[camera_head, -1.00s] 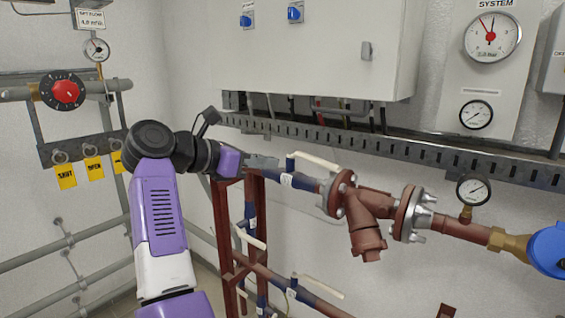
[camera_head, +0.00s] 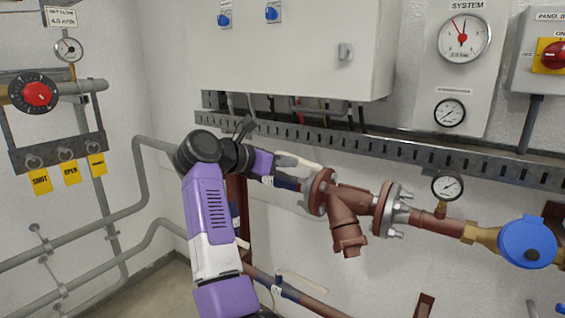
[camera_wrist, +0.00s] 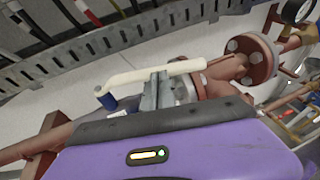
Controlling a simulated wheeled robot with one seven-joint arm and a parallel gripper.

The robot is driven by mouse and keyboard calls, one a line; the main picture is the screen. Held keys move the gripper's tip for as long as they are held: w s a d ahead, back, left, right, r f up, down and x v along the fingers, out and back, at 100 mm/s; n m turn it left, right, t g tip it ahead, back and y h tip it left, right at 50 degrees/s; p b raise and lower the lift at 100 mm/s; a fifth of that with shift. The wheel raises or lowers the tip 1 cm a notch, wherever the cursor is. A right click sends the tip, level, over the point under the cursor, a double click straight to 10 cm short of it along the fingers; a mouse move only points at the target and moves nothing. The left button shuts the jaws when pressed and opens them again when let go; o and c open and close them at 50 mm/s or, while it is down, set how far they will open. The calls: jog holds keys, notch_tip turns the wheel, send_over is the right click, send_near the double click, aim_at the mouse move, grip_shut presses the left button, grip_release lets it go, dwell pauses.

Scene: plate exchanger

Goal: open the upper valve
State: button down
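The upper valve has a pale cream lever handle (camera_head: 306,164) on the pipe just left of the red-brown flange. In the wrist view the lever (camera_wrist: 128,80) runs crosswise and slants up to the right, with a blue piece at its left end. My gripper (camera_head: 278,160) is at the lever's left part in the head view. In the wrist view my grey fingers (camera_wrist: 158,88) sit close together with their tips at the middle of the lever. I cannot tell whether they grip it or only touch it. The valve body is mostly hidden by my gripper.
A red-brown flanged strainer (camera_head: 346,215) is just right of the valve. A perforated cable tray (camera_head: 400,148) runs above, under a grey cabinet (camera_head: 300,45). A lower pipe carries another pale lever (camera_head: 300,284). Grey pipes (camera_head: 80,235) run along the left wall.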

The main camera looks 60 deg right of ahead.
aim_at(300, 159)
jog(key=shift+d, duration=0.1)
jog(key=shift+s+d+n+t+b, duration=0.25)
jog(key=shift+s+d+n+t, duration=0.15)
jog(key=shift+d, duration=0.4)
jog(key=shift+s+d+n+t+b, duration=0.3)
jog(key=shift+s+d+t, duration=0.15)
jog(key=shift+d, duration=0.35)
jog(key=shift+s, duration=0.1)
jog(key=shift+a, duration=0.1)
